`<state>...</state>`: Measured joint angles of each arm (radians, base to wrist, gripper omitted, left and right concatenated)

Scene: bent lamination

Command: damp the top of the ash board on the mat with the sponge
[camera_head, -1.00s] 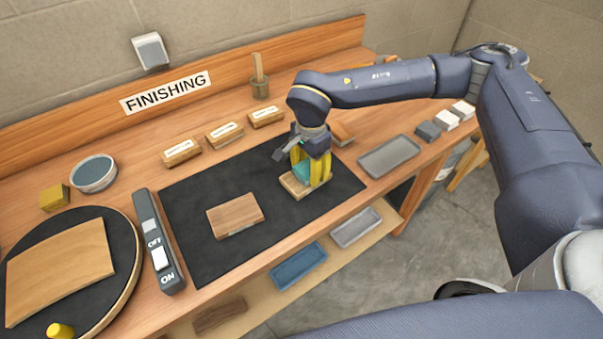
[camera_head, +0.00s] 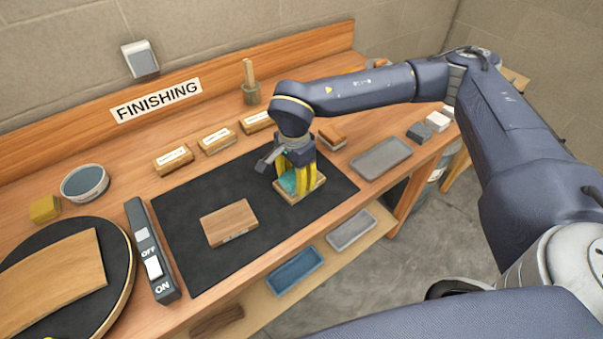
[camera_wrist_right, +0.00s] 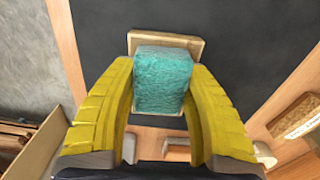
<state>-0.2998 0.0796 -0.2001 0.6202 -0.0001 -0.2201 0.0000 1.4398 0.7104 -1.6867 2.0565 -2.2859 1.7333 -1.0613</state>
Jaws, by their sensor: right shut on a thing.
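My right gripper (camera_head: 299,183) is shut on a teal sponge (camera_head: 287,183), which also shows between the yellow fingers in the right wrist view (camera_wrist_right: 162,80). The sponge is over a pale wooden board (camera_head: 313,190) on the black mat (camera_head: 180,215). The board's far edge shows past the sponge in the right wrist view (camera_wrist_right: 165,38). The sponge looks to be on or just above the board; I cannot tell if they touch. A darker brown board (camera_head: 229,222) lies on the mat to the left. My left gripper is not in view.
Labelled wooden blocks (camera_head: 217,139) stand behind the mat. A switch box (camera_head: 150,252) and a round turntable (camera_head: 122,270) are at the left, with a bowl (camera_head: 85,182) behind. A grey tray (camera_head: 381,158) lies right of the mat.

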